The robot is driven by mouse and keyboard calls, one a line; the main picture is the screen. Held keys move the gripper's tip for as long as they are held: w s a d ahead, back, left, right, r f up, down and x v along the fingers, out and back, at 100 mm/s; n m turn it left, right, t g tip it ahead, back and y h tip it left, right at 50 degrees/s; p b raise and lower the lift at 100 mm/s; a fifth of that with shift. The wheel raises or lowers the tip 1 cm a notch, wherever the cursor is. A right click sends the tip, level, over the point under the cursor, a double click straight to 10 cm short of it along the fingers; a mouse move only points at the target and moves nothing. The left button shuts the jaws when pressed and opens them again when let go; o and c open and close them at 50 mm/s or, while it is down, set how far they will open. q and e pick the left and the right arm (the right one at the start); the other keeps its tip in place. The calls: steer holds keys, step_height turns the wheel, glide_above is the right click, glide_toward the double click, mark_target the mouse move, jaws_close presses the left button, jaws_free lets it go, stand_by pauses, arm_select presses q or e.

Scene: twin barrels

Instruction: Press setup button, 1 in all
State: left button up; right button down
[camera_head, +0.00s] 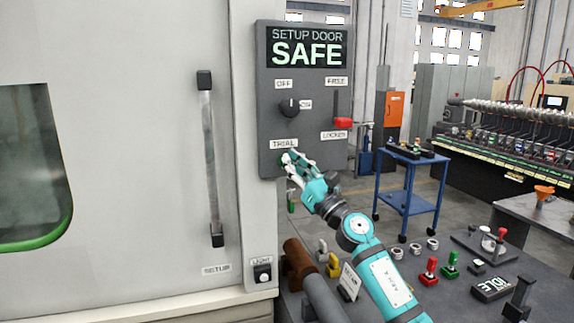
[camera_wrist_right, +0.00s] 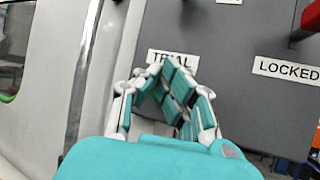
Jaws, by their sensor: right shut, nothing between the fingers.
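The dark panel (camera_head: 263,100) has a screen reading SETUP DOOR SAFE. Its TRIAL label (camera_head: 284,143) sits low on the left. A green part (camera_head: 283,160) shows just below that label, mostly hidden by my right gripper (camera_head: 292,160). My left gripper is not in view.
The panel also carries a black knob (camera_head: 289,107) and a red lever (camera_head: 342,123) by LOCKED. A door handle (camera_head: 210,160) and LIGHT button (camera_head: 263,273) are to the left. A cluttered bench (camera_head: 440,300) and blue cart (camera_head: 409,160) are to the right.

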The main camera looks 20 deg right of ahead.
steer(key=shift+s, duration=0.1)
steer(key=shift+s+p, duration=0.75)
steer(key=shift+s, duration=0.2)
steer(key=s+p, duration=0.3)
steer(key=s, duration=0.2)
steer(key=shift+d, duration=0.1)
steer(key=shift+f, duration=0.1)
stand_by(0.4)
